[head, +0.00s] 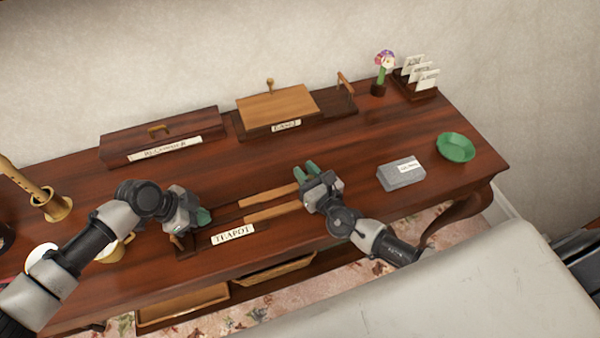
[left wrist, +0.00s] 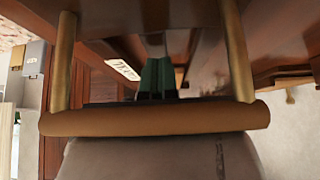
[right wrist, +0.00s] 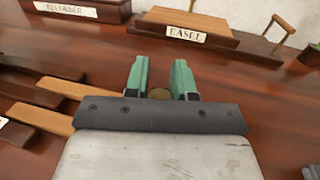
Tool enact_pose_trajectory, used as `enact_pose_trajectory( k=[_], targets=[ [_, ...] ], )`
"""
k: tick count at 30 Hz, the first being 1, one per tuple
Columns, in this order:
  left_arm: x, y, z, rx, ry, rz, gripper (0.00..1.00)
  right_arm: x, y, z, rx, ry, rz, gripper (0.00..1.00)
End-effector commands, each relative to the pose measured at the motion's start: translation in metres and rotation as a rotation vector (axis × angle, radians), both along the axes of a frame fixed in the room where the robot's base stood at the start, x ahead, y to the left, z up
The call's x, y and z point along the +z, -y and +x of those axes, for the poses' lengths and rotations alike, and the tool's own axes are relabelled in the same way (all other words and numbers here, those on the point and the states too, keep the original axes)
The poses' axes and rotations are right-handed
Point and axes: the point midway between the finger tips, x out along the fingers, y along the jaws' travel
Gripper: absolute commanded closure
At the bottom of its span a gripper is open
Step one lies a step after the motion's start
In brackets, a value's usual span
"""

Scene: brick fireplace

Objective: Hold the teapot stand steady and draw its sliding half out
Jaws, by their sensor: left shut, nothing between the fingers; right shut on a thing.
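The teapot stand (head: 262,228), dark wood with a TEAPOT label (head: 232,234), lies near the table's front edge. Its sliding half shows as light wooden slats (head: 272,210) reaching right, also in the right wrist view (right wrist: 40,117). My left gripper (head: 204,216) is shut and empty at the stand's left end. In the left wrist view a brown handle bar on brass posts (left wrist: 155,119) crosses in front of it, its green fingertips (left wrist: 156,76) beyond the bar.
A recorder case (head: 165,132) and an easel box (head: 280,107) stand behind. To the right are a grey box (head: 401,174), a green bowl (head: 456,147), a flower ornament (head: 381,75) and a card rack (head: 415,90). The tabletop between the right gripper and grey box is clear.

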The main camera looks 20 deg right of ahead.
Motion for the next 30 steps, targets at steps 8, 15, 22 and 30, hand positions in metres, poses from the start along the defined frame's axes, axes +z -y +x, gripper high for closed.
enact_pose_trajectory(
  k=[8,15,22,30],
  targets=[
    [-0.002,-0.002,-0.001,0.000,-0.001,0.004,1.00,0.000,0.000,0.000,-0.001,0.000,-0.001,0.49],
    [-0.002,-0.001,-0.001,0.000,-0.001,0.004,1.00,0.000,0.000,0.000,0.000,0.000,0.000,0.49],
    [-0.002,-0.001,-0.001,0.000,-0.001,0.004,1.00,-0.001,0.004,-0.022,0.002,-0.003,-0.002,0.49],
    [-0.002,-0.001,-0.001,0.000,-0.001,0.004,1.00,-0.002,0.017,-0.078,0.002,-0.004,-0.002,0.49]
  ],
)
